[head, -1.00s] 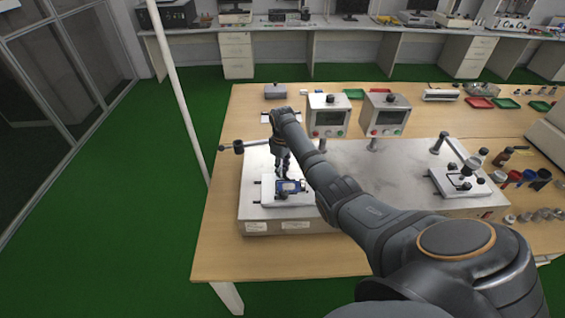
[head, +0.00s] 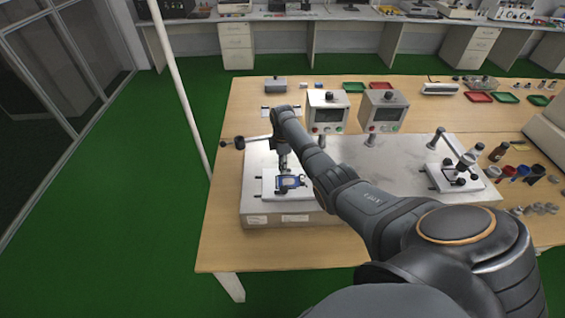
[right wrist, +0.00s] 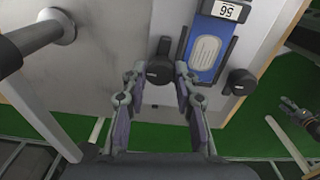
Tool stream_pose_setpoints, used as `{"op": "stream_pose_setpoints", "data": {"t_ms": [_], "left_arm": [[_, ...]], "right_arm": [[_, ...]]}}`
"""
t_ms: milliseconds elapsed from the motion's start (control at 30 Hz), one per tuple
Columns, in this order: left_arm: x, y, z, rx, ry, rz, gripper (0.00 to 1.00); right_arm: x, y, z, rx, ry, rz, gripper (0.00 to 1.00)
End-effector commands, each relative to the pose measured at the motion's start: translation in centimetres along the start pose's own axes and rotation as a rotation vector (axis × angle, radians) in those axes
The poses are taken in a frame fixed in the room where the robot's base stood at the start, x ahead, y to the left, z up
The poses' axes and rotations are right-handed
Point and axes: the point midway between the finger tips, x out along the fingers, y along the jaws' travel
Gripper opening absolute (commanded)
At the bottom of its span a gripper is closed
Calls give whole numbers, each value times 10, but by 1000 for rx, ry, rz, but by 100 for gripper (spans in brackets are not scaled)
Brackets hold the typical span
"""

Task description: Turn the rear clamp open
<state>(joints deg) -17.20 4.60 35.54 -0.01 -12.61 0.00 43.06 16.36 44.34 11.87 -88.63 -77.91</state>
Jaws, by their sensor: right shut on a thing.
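A blue device (head: 289,182) lies on a white fixture plate (head: 272,187) on the left part of the grey metal base. My right gripper (head: 283,165) points down at the rear edge of this device. In the right wrist view its fingers (right wrist: 160,88) are shut on a black clamp knob (right wrist: 159,68), the rear one beside the blue device (right wrist: 207,52). A second black knob (right wrist: 240,82), the front one, stands free. A dark gripper-like shape (right wrist: 300,115), probably my left gripper, shows at the right edge of the wrist view; its fingers are unclear.
A black lever on a metal post (head: 238,143) stands at the base's rear left, close to my right gripper. Two meter boxes (head: 327,111) (head: 383,111) stand behind. A second fixture (head: 455,178) is at the right. The wooden table's front strip (head: 290,255) is clear.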

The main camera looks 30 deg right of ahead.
Motion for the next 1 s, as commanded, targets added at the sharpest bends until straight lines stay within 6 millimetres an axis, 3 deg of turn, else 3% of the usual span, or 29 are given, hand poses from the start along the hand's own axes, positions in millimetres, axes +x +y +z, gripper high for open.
{"op": "stream_pose_setpoints", "data": {"t_ms": [733,767,900,1000], "left_arm": [[-2,0,0,0,0,0,47],[-2,0,0,0,0,0,47],[-2,0,0,0,0,0,47],[-2,0,0,0,0,0,47]], "right_arm": [[0,0,0,-77,1,1,0],[0,0,0,-77,1,1,33],[0,0,0,-77,1,1,52],[0,0,0,-76,0,1,52]]}}
